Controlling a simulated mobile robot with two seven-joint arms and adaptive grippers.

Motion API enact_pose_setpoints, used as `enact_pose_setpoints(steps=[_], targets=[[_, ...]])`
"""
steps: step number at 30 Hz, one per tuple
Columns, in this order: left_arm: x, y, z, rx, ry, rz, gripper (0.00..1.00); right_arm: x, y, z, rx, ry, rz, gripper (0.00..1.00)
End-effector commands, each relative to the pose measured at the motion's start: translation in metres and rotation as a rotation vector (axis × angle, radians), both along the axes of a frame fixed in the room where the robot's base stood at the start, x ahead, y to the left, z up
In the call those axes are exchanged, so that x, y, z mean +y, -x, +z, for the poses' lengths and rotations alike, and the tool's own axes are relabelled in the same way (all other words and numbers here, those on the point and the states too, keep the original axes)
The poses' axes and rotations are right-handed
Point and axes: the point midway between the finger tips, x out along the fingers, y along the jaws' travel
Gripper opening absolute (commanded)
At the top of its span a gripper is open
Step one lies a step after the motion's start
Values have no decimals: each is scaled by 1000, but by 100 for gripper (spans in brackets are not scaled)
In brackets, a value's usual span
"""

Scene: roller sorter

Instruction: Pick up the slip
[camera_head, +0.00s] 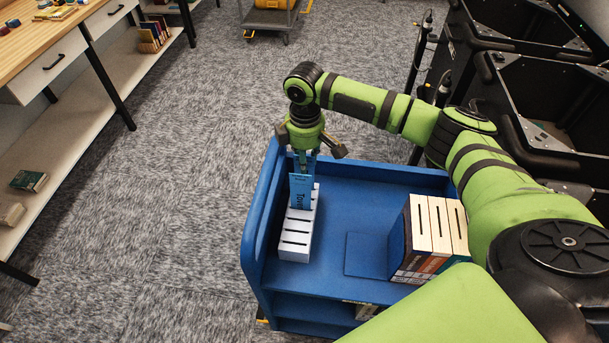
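The slip (300,192) is a flat blue card with dark lettering. It stands upright at the far part of a white slotted holder (295,253) on the blue cart. Its lower edge meets the holder, but I cannot tell how deep it sits in a slot. My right gripper (305,163) points down at the top of the slip, with its fingertips overlapping the card's upper end. Whether the fingers are closed on it is unclear at this size. My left gripper is out of view.
The blue cart (340,198) has raised side walls. Books or boxes with slotted white tops (438,228) stand at its right. A wooden desk (40,38) with shelves is at the left, black bins (545,95) at the upper right. Carpet left of the cart is clear.

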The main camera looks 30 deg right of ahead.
Motion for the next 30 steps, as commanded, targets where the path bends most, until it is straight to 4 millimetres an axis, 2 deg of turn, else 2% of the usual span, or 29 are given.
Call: enact_pose_setpoints(steps=[3,5,6,7,9,18,23,26,30], targets=[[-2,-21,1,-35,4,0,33,0,0,-1,-1,0,0,30],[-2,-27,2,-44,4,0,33,0,0,-1,-1,0,0,30],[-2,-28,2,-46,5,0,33,0,0,-1,-1,1,0,26],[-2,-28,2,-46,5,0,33,0,0,-1,-1,0,0,14],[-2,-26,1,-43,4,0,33,0,0,0,-1,1,0,0],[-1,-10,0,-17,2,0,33,0,0,0,-1,0,0,0],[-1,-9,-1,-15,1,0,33,0,-1,3,-1,0,0,0],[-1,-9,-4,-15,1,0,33,0,-2,13,-5,-1,0,0],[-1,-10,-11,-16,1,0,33,0,-2,40,-6,-2,0,0]])
